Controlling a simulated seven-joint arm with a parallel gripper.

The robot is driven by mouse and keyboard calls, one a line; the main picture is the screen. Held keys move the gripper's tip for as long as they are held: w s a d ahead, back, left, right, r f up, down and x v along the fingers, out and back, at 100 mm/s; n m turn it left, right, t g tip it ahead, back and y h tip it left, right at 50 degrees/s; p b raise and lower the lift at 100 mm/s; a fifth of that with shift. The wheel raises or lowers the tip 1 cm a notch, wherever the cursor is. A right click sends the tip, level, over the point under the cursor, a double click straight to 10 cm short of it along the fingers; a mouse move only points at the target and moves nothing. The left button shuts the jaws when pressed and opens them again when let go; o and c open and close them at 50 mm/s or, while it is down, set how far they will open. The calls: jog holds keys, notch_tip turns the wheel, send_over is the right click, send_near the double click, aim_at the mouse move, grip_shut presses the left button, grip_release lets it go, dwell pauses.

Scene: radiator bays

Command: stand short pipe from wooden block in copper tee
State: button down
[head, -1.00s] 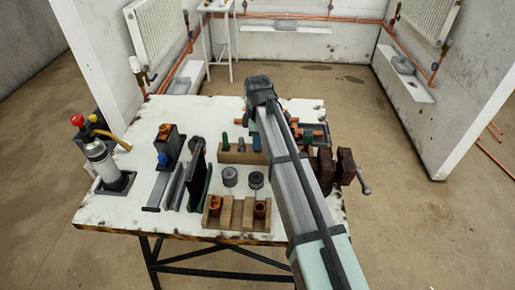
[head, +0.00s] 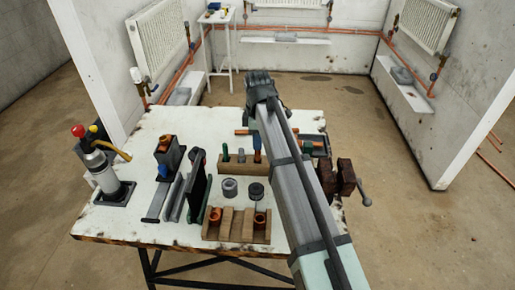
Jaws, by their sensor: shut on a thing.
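My gripper (head: 262,86) is at the far end of my arm, beyond the table's back edge in the picture. Its fingertips and the short pipe in it are hidden behind the arm's end. A wooden block (head: 237,228) lies at the table's front edge, with a copper piece (head: 214,216) at its left and another (head: 260,220) at its right. The slots between them look empty. I cannot tell which copper piece is the tee.
A wooden tool rack (head: 240,168) with upright handles stands mid-table. Grey and dark round cans (head: 230,187) stand before it. A dark brown vice (head: 345,177) is right of my arm. A torch bottle (head: 96,163) stands at the left. Radiators hang on the walls.

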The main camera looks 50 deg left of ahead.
jog(key=s+a+r+n, duration=0.3)
jog(key=s+a+r, duration=0.7)
jog(key=a, duration=0.2)
jog(key=s+a+r+n, duration=0.3)
jog(key=s+a+r, duration=0.1)
jog(key=s+a, duration=0.75)
jog(key=shift+s+d+f, duration=0.2)
jog(key=shift+d+f, duration=0.05)
jog(key=shift+f, duration=0.45)
jog(key=shift+s+d+f, duration=0.2)
jog(key=shift+d+f, duration=0.1)
jog(key=shift+f, duration=0.45)
jog(key=shift+s+d+f, duration=0.2)
jog(key=shift+d+f, duration=0.05)
jog(key=shift+f, duration=0.45)
jog(key=shift+f, duration=0.1)
jog(key=shift+f, duration=0.3)
jog(key=shift+f, duration=0.1)
jog(key=shift+f, duration=0.45)
jog(key=shift+f, duration=0.15)
